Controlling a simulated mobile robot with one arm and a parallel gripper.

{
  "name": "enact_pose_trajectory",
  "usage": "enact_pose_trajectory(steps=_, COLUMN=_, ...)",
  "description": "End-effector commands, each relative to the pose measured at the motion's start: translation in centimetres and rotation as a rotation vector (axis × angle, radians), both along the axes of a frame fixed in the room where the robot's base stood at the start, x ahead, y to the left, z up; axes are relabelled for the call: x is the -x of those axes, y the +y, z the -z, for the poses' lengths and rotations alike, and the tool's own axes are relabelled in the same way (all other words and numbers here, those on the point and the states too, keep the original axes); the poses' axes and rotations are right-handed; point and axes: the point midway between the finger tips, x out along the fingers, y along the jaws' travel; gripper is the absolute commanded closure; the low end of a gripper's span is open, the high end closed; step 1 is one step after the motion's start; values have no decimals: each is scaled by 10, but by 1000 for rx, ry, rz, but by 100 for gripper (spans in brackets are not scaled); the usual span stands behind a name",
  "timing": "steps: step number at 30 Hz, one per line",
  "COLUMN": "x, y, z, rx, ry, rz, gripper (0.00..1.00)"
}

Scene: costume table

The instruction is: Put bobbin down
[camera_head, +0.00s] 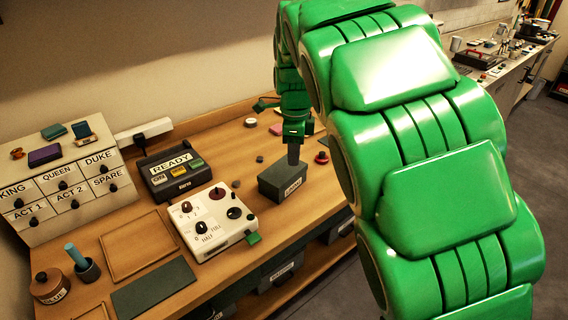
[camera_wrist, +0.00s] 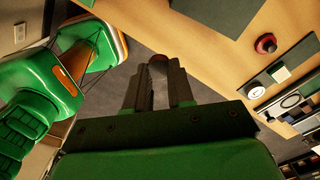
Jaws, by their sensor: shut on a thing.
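My gripper (camera_head: 293,154) hangs from the green arm at the back of the table, fingers downward. In the head view it overlaps the far edge of a dark grey labelled box (camera_head: 270,184); I cannot tell its height above it. In the wrist view, my gripper (camera_wrist: 158,88) is shut on a small brownish piece, likely the bobbin (camera_wrist: 158,58), showing only a rounded end between the fingertips. The rest of it is hidden by the fingers. It is not discernible in the head view.
A red knobbed piece (camera_head: 321,157) stands right of my gripper. A white control panel (camera_head: 217,222), the READY box (camera_head: 173,172), an empty wooden tray (camera_head: 115,259) and a dark mat (camera_head: 154,289) lie to the left. Labelled drawers (camera_head: 66,190) stand at far left.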

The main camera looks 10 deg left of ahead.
Motion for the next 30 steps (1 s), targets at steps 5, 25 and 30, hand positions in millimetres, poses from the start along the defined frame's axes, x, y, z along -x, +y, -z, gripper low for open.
enact_pose_trajectory(steps=5, x=-20, y=7, z=8, rx=-1, ry=-2, rz=-2, gripper=100)
enact_pose_trajectory(steps=25, x=-85, y=28, z=56, rx=0, ry=0, rz=-1, gripper=100)
enact_pose_trajectory(steps=30, x=-99, y=32, z=71, rx=-1, ry=-3, rz=-1, gripper=100)
